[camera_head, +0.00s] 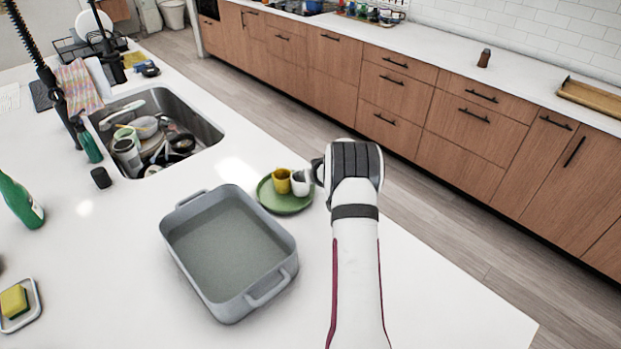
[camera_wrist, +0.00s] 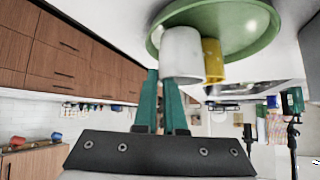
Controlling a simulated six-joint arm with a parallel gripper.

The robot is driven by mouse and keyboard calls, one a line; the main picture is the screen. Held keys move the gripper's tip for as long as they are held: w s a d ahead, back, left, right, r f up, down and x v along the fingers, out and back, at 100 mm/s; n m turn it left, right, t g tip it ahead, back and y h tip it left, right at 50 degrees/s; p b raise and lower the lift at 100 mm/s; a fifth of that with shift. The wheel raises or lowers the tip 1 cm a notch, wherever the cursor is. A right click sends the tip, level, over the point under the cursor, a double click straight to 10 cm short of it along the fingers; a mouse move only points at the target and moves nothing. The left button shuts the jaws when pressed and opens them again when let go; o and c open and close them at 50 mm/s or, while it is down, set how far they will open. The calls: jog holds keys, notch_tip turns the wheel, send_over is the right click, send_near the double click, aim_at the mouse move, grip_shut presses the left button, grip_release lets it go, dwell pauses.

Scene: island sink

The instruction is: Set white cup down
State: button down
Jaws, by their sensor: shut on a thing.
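The white cup (camera_head: 301,182) is at the right part of a green plate (camera_head: 284,206) on the white island. In the wrist view the white cup (camera_wrist: 181,54) is at the tips of my gripper (camera_wrist: 160,84), whose two green fingers are shut on it. The wrist view is upside down. A yellow cup (camera_head: 281,181) stands on the plate close beside the white cup; it also shows in the wrist view (camera_wrist: 213,62). I cannot tell whether the white cup's base touches the plate.
A grey baking dish (camera_head: 228,250) stands left of and in front of the plate. A sink (camera_head: 203,128) full of dishes lies farther back left. A green bottle (camera_head: 20,201) and a sponge (camera_head: 13,301) on a tray are at the left. The counter's right front area is clear.

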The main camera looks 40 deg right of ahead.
jog(key=shift+f, duration=0.45)
jog(key=c, duration=1)
grip_release()
jog(key=shift+f, duration=0.15)
